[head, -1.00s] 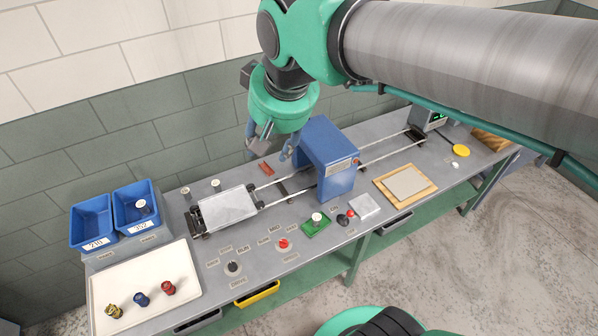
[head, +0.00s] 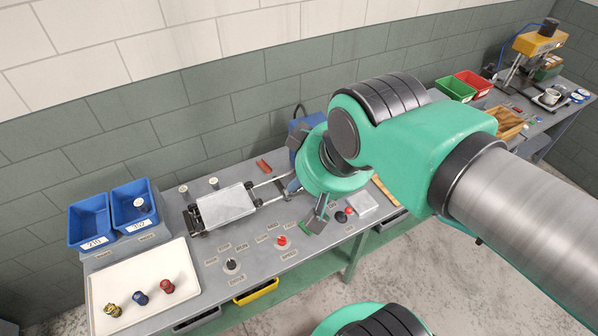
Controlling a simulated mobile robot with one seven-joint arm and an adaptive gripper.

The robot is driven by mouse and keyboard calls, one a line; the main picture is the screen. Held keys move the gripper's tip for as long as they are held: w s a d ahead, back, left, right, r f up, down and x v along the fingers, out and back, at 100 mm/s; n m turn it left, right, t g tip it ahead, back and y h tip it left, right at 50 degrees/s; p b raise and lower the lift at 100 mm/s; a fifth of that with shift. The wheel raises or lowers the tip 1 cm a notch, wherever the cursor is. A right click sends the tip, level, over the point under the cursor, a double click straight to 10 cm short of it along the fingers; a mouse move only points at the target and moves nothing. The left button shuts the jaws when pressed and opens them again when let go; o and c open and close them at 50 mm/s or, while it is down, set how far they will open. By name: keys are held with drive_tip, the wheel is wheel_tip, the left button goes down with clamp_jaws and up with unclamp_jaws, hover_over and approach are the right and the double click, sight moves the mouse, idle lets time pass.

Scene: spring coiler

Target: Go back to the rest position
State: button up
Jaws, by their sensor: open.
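My gripper (head: 303,200) is open and points down above the right part of the grey bench (head: 240,259), in front of the blue machine housing (head: 298,140). Its fingers show below my green wrist, and nothing is seen between them. My arm comes in from the right and hides most of the blue housing and the bench beyond it. The carriage with the pale plate (head: 225,207) sits on the rails left of the gripper.
Two blue bins (head: 90,222) stand at the back left. A white tray (head: 125,290) holds three small coloured parts. A black knob (head: 231,264) and a red knob (head: 281,241) are at the front. A second bench with green and red bins (head: 474,84) is at the far right.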

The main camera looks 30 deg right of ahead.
drive_tip(key=shift+f, duration=0.1)
wheel_tip(320, 180, down, 16)
drive_tip(key=b, duration=1.6)
drive_tip(key=shift+r, duration=0.2)
